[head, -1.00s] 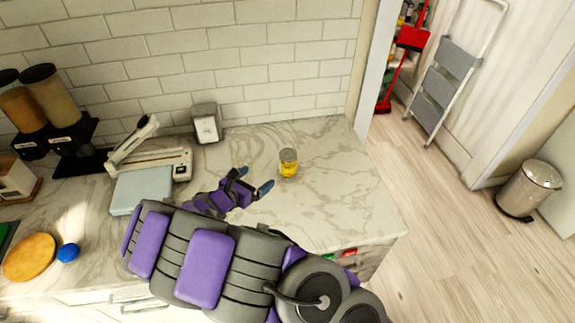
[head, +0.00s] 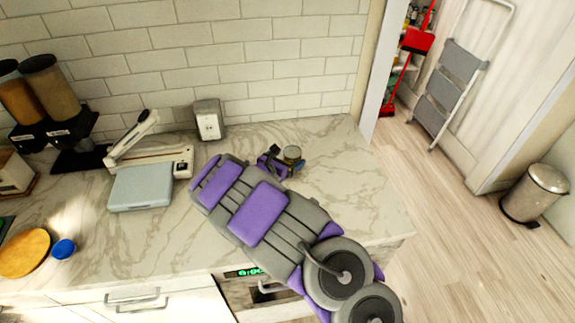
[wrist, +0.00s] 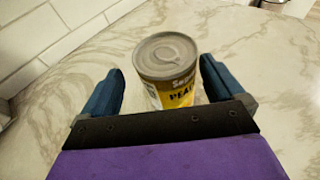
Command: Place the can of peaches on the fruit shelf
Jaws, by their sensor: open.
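The can of peaches (wrist: 172,72) stands upright on the marble counter, with a grey lid and a yellow label partly reading "PEA". It also shows in the head view (head: 292,155), partly hidden by my gripper. My gripper (wrist: 160,78) is open, with one blue finger on each side of the can. Small gaps show between the fingers and the can in the wrist view. In the head view my gripper (head: 282,160) is at the can's left and front. No shelf marked for fruit can be made out.
The marble counter (head: 345,185) is clear to the right of the can, up to its edge. A napkin dispenser (head: 208,120) stands behind left, and a pale blue-grey box (head: 140,187) lies left. A doorway with shelves (head: 400,68), a step ladder (head: 450,85) and a bin (head: 535,192) are right.

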